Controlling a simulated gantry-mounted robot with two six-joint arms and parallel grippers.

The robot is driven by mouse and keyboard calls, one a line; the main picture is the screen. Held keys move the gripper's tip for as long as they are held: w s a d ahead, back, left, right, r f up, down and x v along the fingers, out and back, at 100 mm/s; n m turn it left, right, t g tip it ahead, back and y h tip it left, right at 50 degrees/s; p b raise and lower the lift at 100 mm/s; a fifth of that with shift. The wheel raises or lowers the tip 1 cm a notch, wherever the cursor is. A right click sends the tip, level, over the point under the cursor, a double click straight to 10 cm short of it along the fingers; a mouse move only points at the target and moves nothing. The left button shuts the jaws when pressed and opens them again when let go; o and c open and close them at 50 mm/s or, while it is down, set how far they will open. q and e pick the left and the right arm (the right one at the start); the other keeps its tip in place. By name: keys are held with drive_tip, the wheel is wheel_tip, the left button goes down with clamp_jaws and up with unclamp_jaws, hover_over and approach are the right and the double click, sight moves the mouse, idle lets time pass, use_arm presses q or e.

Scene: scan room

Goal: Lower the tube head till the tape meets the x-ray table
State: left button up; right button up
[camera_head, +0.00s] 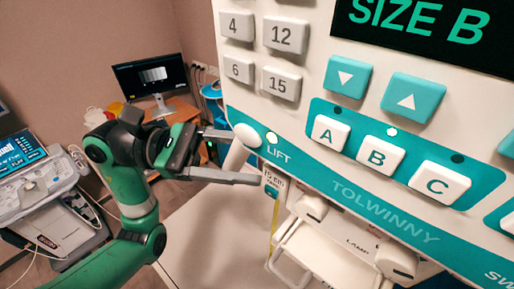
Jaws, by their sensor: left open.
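The tube head (300,130) fills the upper right, its white and teal panel facing me. A white lift lever (237,153) sticks out at the panel's left edge, beside the word LIFT. My left gripper (246,157) is open at the lever, one finger above and one below; I cannot tell whether either touches it. The yellow tape (274,230) hangs below a small tape housing (272,183) under the panel. The pale x-ray table (205,240) lies below; whether the tape's end touches it is unclear. My right gripper is out of view.
The panel has number buttons, teal arrow buttons (413,97) and A, B, C buttons (377,153). A LAMP knob (396,260) sits lower. A medical console (45,190) stands at the left, and a monitor (152,76) on a desk at the back.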

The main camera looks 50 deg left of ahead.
use_arm(q)
drive_tip(key=shift+x, duration=0.95)
clamp_jaws()
idle(0.7)
